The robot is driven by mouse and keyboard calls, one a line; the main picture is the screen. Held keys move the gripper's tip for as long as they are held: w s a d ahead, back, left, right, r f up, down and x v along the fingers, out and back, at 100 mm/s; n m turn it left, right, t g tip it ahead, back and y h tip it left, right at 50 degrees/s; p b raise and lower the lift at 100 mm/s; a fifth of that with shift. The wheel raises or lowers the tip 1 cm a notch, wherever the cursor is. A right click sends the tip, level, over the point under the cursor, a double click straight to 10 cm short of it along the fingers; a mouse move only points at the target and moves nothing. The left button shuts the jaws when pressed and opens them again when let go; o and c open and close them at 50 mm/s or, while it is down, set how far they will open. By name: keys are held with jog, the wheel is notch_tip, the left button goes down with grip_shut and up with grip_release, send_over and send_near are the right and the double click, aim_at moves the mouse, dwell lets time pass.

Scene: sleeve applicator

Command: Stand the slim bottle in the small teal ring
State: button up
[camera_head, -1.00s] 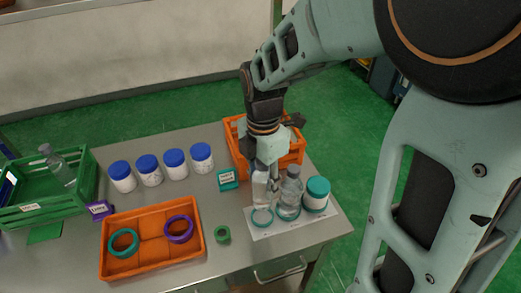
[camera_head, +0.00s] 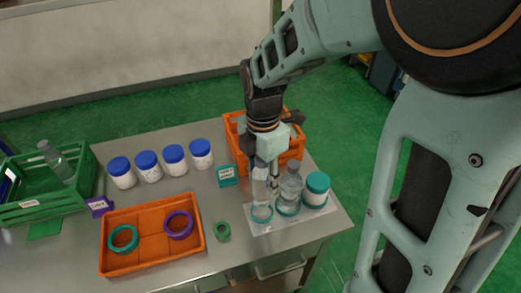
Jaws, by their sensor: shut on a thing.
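The slim clear bottle (camera_head: 261,187) is upright at the left end of a white card (camera_head: 270,228) near the table's right front. My gripper (camera_head: 270,182) comes down from above at the bottle's right side and is shut on it; the arm hides part of the contact. A small teal ring (camera_head: 262,218) is at the bottle's foot. I cannot tell whether the base is seated in it or just above.
A wider clear bottle (camera_head: 289,190) and a teal-lidded jar (camera_head: 316,190) stand close right on the card. Behind is an orange crate (camera_head: 295,160). An orange tray (camera_head: 150,257) holds two rings; several blue-lidded jars (camera_head: 174,160) and a green crate (camera_head: 40,210) are left.

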jog(key=shift+f+b, duration=2.25)
jog(key=shift+f, duration=1.05)
jog(key=o, duration=1.9)
jog(key=shift+r, duration=0.1)
jog(key=shift+r+p, duration=3.9)
jog(key=shift+r, duration=0.5)
